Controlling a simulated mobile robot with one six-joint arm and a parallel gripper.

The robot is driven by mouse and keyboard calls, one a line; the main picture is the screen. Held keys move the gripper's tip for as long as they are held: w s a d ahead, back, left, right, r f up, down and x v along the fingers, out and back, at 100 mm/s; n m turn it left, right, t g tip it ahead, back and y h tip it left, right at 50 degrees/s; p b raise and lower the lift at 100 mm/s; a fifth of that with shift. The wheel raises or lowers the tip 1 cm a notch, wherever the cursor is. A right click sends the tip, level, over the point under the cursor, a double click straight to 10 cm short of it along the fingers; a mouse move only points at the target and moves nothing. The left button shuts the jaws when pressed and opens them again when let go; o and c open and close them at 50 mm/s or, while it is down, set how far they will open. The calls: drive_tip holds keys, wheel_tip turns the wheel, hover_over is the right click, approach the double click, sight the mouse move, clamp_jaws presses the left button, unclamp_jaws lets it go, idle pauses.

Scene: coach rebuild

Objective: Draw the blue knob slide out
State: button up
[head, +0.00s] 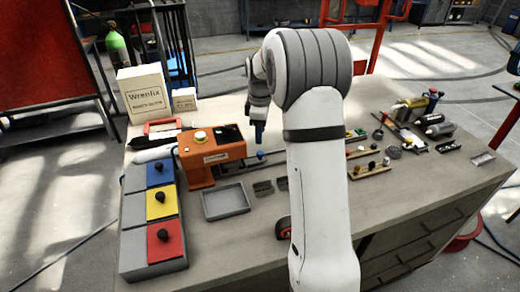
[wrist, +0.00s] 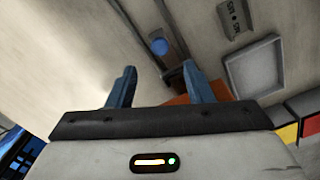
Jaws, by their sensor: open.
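The blue knob (head: 261,154) sits at the end of a short rod on the right side of an orange box (head: 212,155) on the bench. In the wrist view the knob (wrist: 159,46) lies just beyond my fingertips, between the lines of the two fingers. My gripper (head: 259,133) hangs above the knob, pointing down, with blue fingers. In the wrist view my gripper (wrist: 159,67) is open and nothing is between the fingers. The orange box is mostly hidden behind the gripper there. How far the slide stands out cannot be told.
A grey tray (head: 226,212) lies in front of the orange box. Blue, yellow and red (head: 165,243) panels with black knobs stand at the left. White boxes (head: 145,92) stand behind. Small parts and bottles (head: 436,119) lie to the right. The front bench strip is mostly clear.

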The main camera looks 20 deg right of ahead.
sight(260, 152)
wheel_tip(260, 152, down, 8)
drive_tip(key=shift+r+p, duration=0.1)
drive_tip(key=shift+p, duration=0.6)
clamp_jaws()
